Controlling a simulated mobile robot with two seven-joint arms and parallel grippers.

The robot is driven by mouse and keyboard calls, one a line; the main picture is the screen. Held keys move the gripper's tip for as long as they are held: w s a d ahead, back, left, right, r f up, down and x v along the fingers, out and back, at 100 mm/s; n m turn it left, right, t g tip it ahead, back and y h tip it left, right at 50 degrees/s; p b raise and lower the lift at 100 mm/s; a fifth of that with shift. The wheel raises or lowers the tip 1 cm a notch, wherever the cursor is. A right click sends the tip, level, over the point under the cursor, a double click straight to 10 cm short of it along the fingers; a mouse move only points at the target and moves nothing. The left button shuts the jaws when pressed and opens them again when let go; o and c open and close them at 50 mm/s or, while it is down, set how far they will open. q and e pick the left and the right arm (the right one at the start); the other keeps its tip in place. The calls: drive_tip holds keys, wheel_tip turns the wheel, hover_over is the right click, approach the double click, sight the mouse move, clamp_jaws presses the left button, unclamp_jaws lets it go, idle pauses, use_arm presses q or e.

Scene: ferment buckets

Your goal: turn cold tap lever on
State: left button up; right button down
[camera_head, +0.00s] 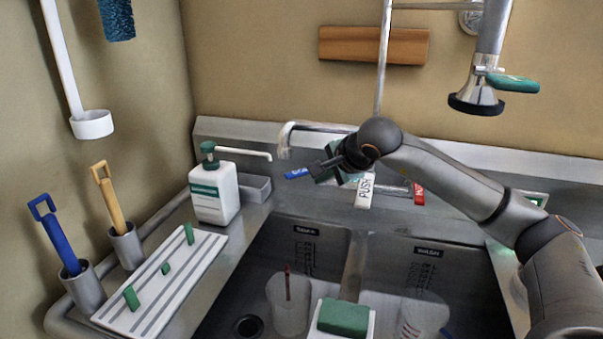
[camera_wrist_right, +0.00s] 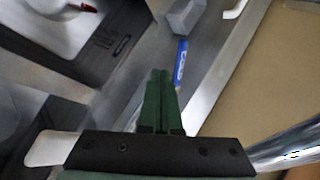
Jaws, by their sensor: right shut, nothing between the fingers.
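The cold tap lever (camera_head: 297,173) is a blue bar with white lettering, at the back of the sink below the tap spout (camera_head: 284,142). It also shows in the right wrist view (camera_wrist_right: 181,62), just beyond the fingertips and slightly to their right. My right gripper (camera_head: 318,170) is at the lever's right end in the head view and hides part of the tap body. Its green fingers (camera_wrist_right: 159,75) are shut with nothing between them. I cannot tell whether they touch the lever. My left gripper is not in view.
A white PUSH handle (camera_head: 365,191) and a red lever (camera_head: 419,194) are right of the gripper. A soap bottle (camera_head: 214,190) stands at the left on the counter. The double sink holds pale containers (camera_head: 289,305) and a green sponge (camera_head: 343,317). A sprayer (camera_head: 478,92) hangs at upper right.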

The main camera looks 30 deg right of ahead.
sight(296, 176)
drive_tip(key=shift+w+d+f+p, duration=0.1)
drive_tip(key=shift+w+f+p, duration=0.3)
drive_tip(key=shift+w, duration=0.9)
drive_tip(key=shift+w+d+f+p, duration=0.15)
drive_tip(key=shift+w+f, duration=0.6)
drive_tip(key=shift+w, duration=0.5)
drive_tip(key=shift+w+f+p, duration=0.25)
drive_tip(key=shift+w+f, duration=0.3)
drive_tip(key=shift+w, duration=0.75)
drive_tip(key=shift+w, duration=0.1)
drive_tip(key=shift+w+a, duration=0.2)
drive_tip(key=shift+w, duration=0.3)
